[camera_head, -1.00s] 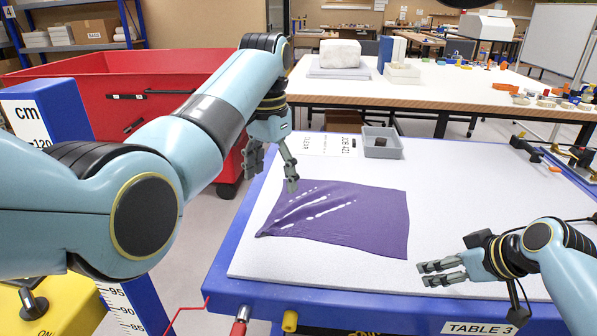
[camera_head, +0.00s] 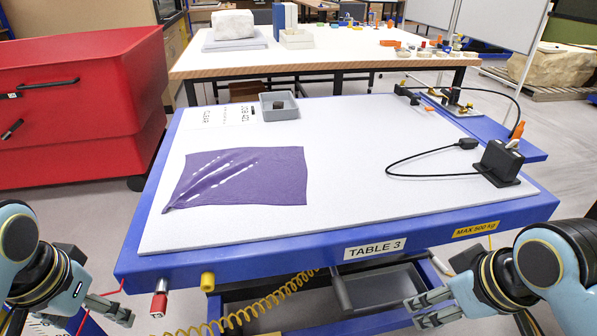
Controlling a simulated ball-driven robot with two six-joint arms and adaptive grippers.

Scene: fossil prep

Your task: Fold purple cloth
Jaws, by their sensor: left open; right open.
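The purple cloth (camera_head: 255,178) lies spread out on the white top of the near table (camera_head: 350,165), left of the middle. It is a rough four-sided sheet with diagonal wrinkles and pale streaks, and its near left corner is drawn to a point. My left gripper (camera_head: 110,308) is open and empty at the lower left, off the table's near left corner. My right gripper (camera_head: 428,309) is open and empty at the lower right, in front of the table's front edge. Neither gripper touches the cloth.
A grey tray (camera_head: 280,106) with a dark lump stands behind the cloth, beside printed sheets (camera_head: 225,119). A black device (camera_head: 499,162) with a cable sits at the right. The table's middle is clear. A red cabinet (camera_head: 80,100) stands left, and another table (camera_head: 330,60) behind.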

